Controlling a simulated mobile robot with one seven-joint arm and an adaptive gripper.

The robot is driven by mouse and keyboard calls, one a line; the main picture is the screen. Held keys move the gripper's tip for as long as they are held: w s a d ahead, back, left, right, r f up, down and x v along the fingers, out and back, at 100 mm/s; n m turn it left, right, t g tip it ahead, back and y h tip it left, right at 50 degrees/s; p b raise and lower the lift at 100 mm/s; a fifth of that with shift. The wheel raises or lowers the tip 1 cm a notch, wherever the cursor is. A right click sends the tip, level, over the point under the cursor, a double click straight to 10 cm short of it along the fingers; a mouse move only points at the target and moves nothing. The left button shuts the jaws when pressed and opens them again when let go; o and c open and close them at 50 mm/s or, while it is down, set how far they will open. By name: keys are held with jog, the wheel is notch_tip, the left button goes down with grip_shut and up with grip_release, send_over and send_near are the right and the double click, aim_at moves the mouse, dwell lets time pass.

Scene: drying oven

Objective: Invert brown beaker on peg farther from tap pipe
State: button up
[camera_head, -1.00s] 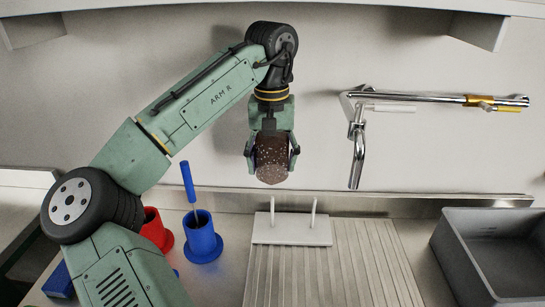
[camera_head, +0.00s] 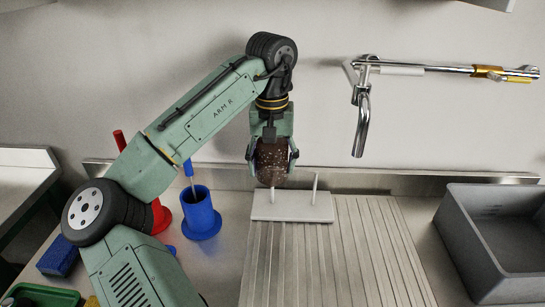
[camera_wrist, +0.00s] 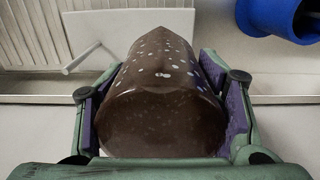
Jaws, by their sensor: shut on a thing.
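My gripper (camera_head: 272,160) points down and is shut on the brown beaker (camera_head: 271,167), a dark speckled vessel, which also shows in the wrist view (camera_wrist: 160,95). A flat brown end faces the wrist camera; no opening is visible. The white peg board (camera_head: 290,212) lies below, with a left peg (camera_head: 272,196) and a right peg (camera_head: 315,188). The beaker appears over the left peg and hides its top; whether they touch I cannot tell. The tap pipe (camera_head: 362,125) hangs to the right, closer to the right peg. One peg (camera_wrist: 82,58) shows in the wrist view.
A blue holder (camera_head: 200,215) with a blue-handled tool and a red holder (camera_head: 160,217) stand left of the board. A grey bin (camera_head: 490,240) stands at right. The ribbed drainer (camera_head: 335,265) is bare in front of the board. The wall is close behind.

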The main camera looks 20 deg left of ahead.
aim_at(272, 146)
jog(key=shift+f+b, duration=1.25)
jog(key=shift+f, duration=2.4)
jog(key=shift+f, duration=0.1)
jog(key=o, duration=1.2)
notch_tip(272, 146, up, 12)
